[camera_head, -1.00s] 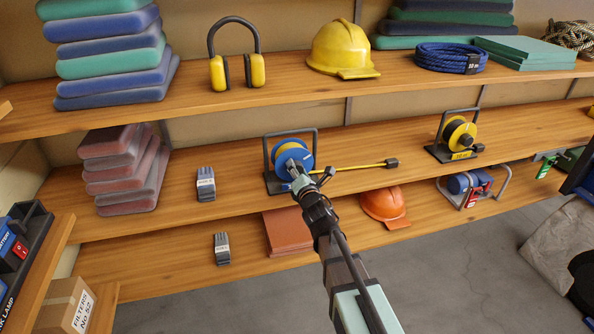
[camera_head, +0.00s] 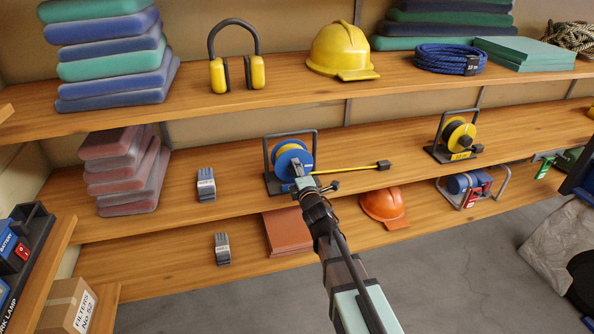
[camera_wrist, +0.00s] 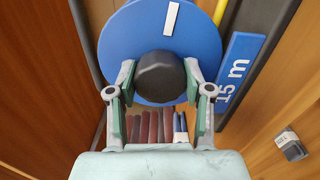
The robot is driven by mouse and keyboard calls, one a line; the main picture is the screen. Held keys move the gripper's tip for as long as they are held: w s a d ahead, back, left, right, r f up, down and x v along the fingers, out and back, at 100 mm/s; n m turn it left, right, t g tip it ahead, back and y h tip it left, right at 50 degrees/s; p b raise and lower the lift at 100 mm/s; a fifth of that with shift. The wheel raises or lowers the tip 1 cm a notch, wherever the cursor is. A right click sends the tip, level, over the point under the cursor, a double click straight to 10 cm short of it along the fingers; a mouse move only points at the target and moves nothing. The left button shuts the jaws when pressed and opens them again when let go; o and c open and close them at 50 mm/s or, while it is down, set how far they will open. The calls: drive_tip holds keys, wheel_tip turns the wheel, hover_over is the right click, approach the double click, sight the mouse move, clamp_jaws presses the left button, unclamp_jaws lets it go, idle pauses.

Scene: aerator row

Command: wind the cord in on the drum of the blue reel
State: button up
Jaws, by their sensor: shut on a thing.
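The blue reel (camera_head: 284,152) stands in its dark frame on the middle shelf. Its yellow cord (camera_head: 348,169) lies out to the right along the shelf and ends in a dark plug (camera_head: 383,165). In the wrist view the blue drum face (camera_wrist: 129,33) carries a white mark, and a dark round knob (camera_wrist: 160,84) sits in front of it. My gripper (camera_wrist: 160,76) is shut on this knob, one finger on each side. In the head view my gripper (camera_head: 299,176) is at the reel's front and hides part of it. A blue "15 m" label (camera_wrist: 240,68) is beside the drum.
A yellow reel (camera_head: 459,137) stands further right on the same shelf. A grey clamp-like item (camera_head: 206,184) is to the left. An orange helmet (camera_head: 384,206) and brown boards (camera_head: 285,231) lie on the shelf below. The shelf between the reels is mostly clear.

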drive_tip(key=m+p, duration=0.1)
drive_tip(key=m, duration=0.4)
drive_tip(key=shift+m+p, duration=0.3)
drive_tip(key=m+p, duration=0.2)
drive_tip(key=m, duration=0.3)
drive_tip(key=shift+r+m, duration=0.1)
drive_tip(key=shift+m, duration=0.2)
drive_tip(key=m+p, duration=0.2)
drive_tip(key=m, duration=0.4)
drive_tip(key=m+p, duration=0.2)
drive_tip(key=m, duration=0.3)
drive_tip(key=shift+a, duration=0.1)
drive_tip(key=o, duration=1.2)
drive_tip(key=shift+c, duration=0.2)
